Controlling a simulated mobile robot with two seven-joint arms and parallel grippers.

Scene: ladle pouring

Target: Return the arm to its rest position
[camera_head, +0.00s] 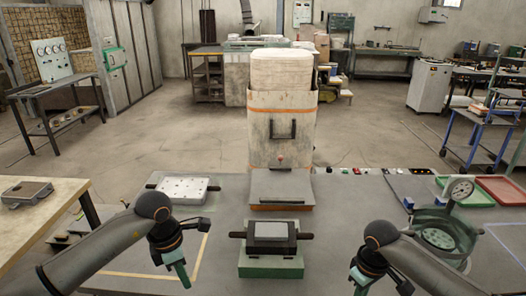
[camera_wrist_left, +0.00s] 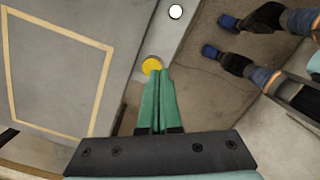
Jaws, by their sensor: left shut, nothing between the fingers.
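My left arm (camera_head: 112,244) comes in from the lower left in the head view. Its left gripper (camera_head: 183,275) points down over the grey table, with its green fingers shut and empty. In the left wrist view the left gripper (camera_wrist_left: 160,82) shows both fingers pressed together with nothing between them. My right gripper (camera_head: 360,281) hangs at the lower right of the head view. Its green finger part is seen edge-on and cut by the lower edge, so its opening cannot be told.
The grey table (camera_head: 225,225) bears a dark-topped block on a green base (camera_head: 270,265), a white perforated plate (camera_head: 183,188) and a round green vessel (camera_head: 440,236) with a gauge. A tall pale furnace (camera_head: 281,130) stands behind. A yellow disc (camera_wrist_left: 151,65) lies near the left fingertips.

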